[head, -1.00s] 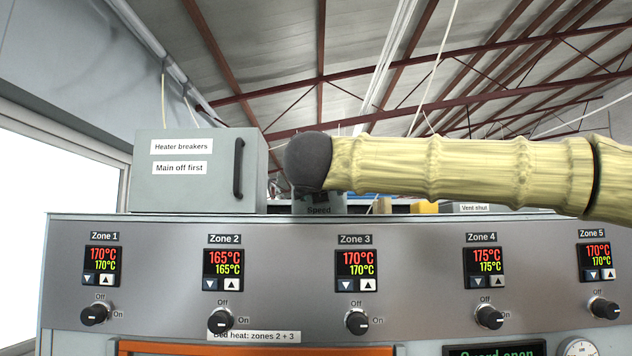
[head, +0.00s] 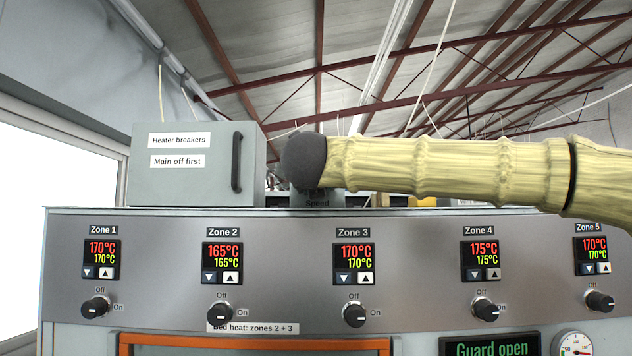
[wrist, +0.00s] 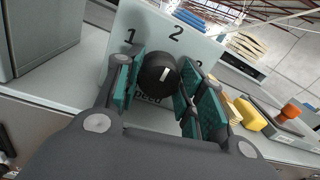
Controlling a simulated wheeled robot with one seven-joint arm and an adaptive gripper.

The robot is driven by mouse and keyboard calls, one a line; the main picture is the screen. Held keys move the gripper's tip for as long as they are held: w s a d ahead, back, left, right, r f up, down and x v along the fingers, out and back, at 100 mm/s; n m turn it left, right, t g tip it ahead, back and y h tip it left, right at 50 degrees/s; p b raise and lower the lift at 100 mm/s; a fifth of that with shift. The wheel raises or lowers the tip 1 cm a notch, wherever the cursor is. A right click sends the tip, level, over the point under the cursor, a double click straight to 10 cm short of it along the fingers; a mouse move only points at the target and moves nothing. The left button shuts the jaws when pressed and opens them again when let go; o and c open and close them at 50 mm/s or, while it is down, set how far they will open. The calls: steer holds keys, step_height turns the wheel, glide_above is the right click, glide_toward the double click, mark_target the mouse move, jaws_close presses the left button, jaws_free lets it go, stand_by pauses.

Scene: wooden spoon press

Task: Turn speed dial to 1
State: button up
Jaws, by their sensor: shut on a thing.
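The speed dial (wrist: 158,74) is a round black knob with a white pointer mark, on a pale plate (wrist: 200,45) with the numbers 1 and 2 and a partly hidden third. The white mark points up and slightly right, roughly toward the 2. My gripper (wrist: 160,84) has its teal finger pads on the left and right sides of the knob, shut on it. My arm's dark rounded end hides the dial and my fingers there.
A grey heater breaker box (head: 195,180) stands left of the speed box. The front panel (head: 160,270) below carries several zone displays and knobs. In the wrist view, a yellow object (wrist: 249,116) and an orange-red knob (wrist: 290,112) lie to the right.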

steer(key=shift+n, duration=0.3)
steer(key=n, duration=0.8)
steer(key=n+p, duration=0.1)
steer(key=n, duration=0.2)
steer(key=shift+f+n+t+y, duration=0.1)
steer(key=shift+n+t+y, duration=0.2)
stand_by(0.4)
steer(key=o, duration=1)
